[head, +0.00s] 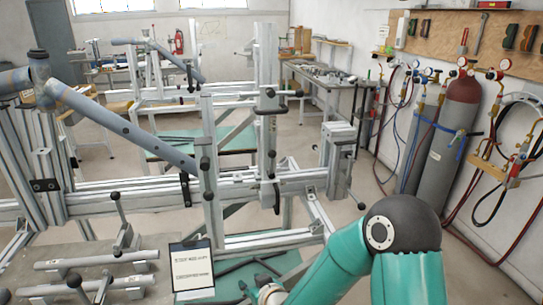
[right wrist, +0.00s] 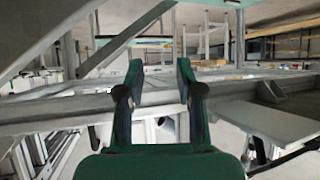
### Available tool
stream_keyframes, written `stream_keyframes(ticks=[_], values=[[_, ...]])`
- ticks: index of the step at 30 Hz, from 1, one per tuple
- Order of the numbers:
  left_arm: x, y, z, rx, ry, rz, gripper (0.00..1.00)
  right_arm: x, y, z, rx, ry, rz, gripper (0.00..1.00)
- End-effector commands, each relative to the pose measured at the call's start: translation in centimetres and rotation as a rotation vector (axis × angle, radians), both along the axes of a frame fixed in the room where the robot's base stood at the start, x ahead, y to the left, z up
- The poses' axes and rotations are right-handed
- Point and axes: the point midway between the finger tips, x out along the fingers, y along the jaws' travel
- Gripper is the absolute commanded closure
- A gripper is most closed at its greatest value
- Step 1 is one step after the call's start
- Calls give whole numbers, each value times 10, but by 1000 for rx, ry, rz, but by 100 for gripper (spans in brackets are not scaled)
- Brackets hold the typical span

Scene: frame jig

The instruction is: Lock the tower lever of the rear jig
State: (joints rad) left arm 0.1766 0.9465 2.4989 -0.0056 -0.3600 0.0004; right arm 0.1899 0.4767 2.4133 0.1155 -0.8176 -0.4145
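A grey aluminium frame jig (head: 100,195) fills the middle of the head view, with a blue-grey tube (head: 120,125) slanting across it. Its uprights carry several levers with black knobs, one on a middle tower (head: 210,165) and one on a block at the right (head: 338,150). A similar jig (head: 165,95) stands farther back with a tube of its own. I cannot tell which lever is the task's, nor whether it is locked. My right gripper (head: 262,287) is low at the bottom centre; in the right wrist view its fingers (right wrist: 155,82) are apart with nothing between them. My left gripper is out of view.
Small clamps with black knobs and a dark panel with a white sheet (head: 192,270) are at the bottom left. Gas cylinders (head: 455,115) and hoses line the right wall. Beams and braces lie close ahead in the right wrist view. Bare floor shows right of the jig.

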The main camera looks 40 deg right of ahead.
Motion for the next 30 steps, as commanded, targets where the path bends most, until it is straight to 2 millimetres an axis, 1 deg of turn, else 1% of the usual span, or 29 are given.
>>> stream_keyframes(ticks=[1,2,3,6,9,10,12,14,16,19,23,26,30], values=[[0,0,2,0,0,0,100,11,-23,50,-40,-112,-47,64],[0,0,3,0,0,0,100,15,-35,76,-61,-171,-72,64],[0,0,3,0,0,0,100,16,-50,110,-84,-242,-106,64],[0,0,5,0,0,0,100,11,-78,179,-116,-383,-175,64],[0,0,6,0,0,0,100,1,-95,227,-132,-476,-217,64],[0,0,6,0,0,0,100,-2,-98,237,-136,-495,-225,64],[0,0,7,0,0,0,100,-8,-104,255,-142,-529,-239,64],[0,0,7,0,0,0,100,-11,-107,263,-145,-545,-246,64],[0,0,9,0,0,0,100,-11,-109,268,-147,-553,-250,64],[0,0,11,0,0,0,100,-4,-112,268,-146,-551,-250,64],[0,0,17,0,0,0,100,13,-118,268,-146,-550,-250,64],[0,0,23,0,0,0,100,31,-124,269,-146,-549,-250,64],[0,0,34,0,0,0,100,60,-134,269,-146,-549,-250,64]])
